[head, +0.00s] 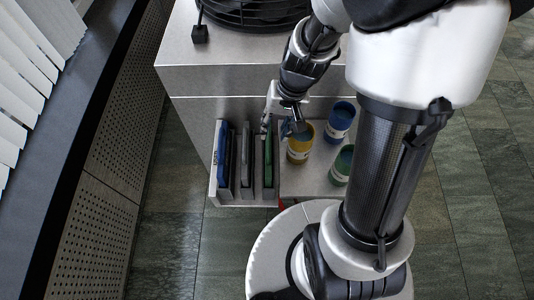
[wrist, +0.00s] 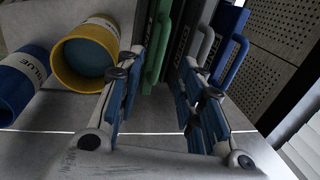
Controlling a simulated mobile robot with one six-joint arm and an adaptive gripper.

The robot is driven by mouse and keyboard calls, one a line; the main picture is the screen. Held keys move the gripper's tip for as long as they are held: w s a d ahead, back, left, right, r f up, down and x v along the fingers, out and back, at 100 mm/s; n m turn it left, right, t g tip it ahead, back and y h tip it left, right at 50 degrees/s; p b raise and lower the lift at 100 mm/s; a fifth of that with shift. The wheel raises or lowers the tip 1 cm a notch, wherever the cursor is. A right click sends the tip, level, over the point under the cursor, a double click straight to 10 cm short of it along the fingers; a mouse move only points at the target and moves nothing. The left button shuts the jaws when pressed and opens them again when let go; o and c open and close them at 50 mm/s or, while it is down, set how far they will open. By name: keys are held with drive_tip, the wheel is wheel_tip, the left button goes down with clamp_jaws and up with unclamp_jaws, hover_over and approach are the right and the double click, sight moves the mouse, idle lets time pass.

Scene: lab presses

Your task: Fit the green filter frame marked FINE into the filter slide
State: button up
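The green filter frame (head: 267,158) stands upright in the right-hand slot of a metal rack (head: 240,193). In the wrist view its green handle (wrist: 157,48) shows ahead, between the fingers in the picture and beyond their tips. My gripper (head: 288,128) is above the shelf, between the rack and the yellow cup. In the wrist view my gripper (wrist: 160,72) has its fingers well apart, with nothing held. I cannot make out the filter slide in either view.
A grey frame (head: 245,152) and a blue frame (head: 223,150) stand left of the green one. A yellow cup (head: 299,150), a blue cup (head: 340,120) and a green cup (head: 342,165) stand right of the rack. A black round grille (head: 250,12) sits on the cabinet (head: 230,78).

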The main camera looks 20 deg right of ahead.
sight(269, 143)
drive_tip(key=f+b, duration=0.1)
drive_tip(key=f, duration=0.2)
drive_tip(key=a+f+b, duration=0.1)
drive_tip(key=f, duration=0.2)
drive_tip(key=f+b, duration=0.2)
drive_tip(key=f, duration=0.1)
drive_tip(key=shift+w+a, duration=0.35)
drive_tip(key=shift+r, duration=0.15)
drive_tip(key=shift+c, duration=0.2)
clamp_jaws()
